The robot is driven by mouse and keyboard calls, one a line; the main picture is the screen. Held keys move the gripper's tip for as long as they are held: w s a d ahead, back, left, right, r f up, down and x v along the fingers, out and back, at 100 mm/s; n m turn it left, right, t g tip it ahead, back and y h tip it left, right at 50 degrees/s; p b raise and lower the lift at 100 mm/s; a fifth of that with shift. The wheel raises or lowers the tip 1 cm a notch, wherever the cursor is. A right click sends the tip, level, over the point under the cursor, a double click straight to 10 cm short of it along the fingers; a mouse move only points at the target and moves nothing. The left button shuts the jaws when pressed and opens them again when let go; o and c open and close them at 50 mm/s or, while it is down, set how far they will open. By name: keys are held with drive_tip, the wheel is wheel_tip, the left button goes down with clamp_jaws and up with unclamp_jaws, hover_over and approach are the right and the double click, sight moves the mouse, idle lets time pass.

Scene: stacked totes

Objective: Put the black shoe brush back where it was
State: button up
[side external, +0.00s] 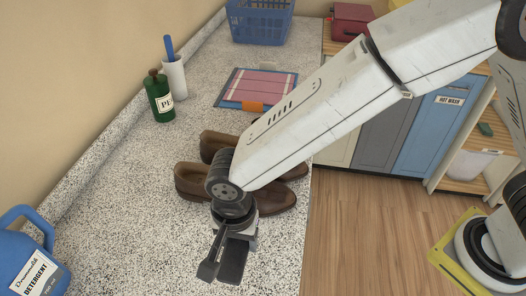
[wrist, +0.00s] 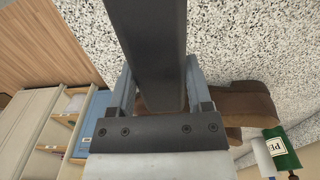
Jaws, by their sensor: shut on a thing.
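The black shoe brush (side external: 233,262) is held in my gripper (side external: 229,240) over the near part of the speckled counter, in front of the brown shoes. In the wrist view the brush is a long dark bar (wrist: 147,40) that runs up out of the picture between the two grey fingers of my gripper (wrist: 158,82). The fingers are shut on it from both sides. The side view does not clearly show whether the brush touches the counter. The lower part of the brush near the palm is partly hidden by the gripper mount.
Two brown shoes (side external: 190,182) lie just behind the gripper, partly covered by my arm. A blue detergent jug (side external: 38,262) stands at the near left.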

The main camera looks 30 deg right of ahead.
sight(230, 244)
drive_tip(key=shift+w+a+f, duration=0.45)
drive_tip(key=shift+w+f, duration=0.1)
drive_tip(key=shift+f, duration=0.2)
drive_tip(key=shift+f, duration=0.1)
drive_tip(key=shift+w+a+f, duration=0.15)
drive_tip(key=shift+w+f, duration=0.05)
drive_tip(key=shift+f, duration=1.55)
drive_tip(key=shift+f, duration=0.1)
drive_tip(key=o, duration=1.1)
wheel_tip(230, 244, up, 12)
drive_tip(key=shift+r, duration=0.1)
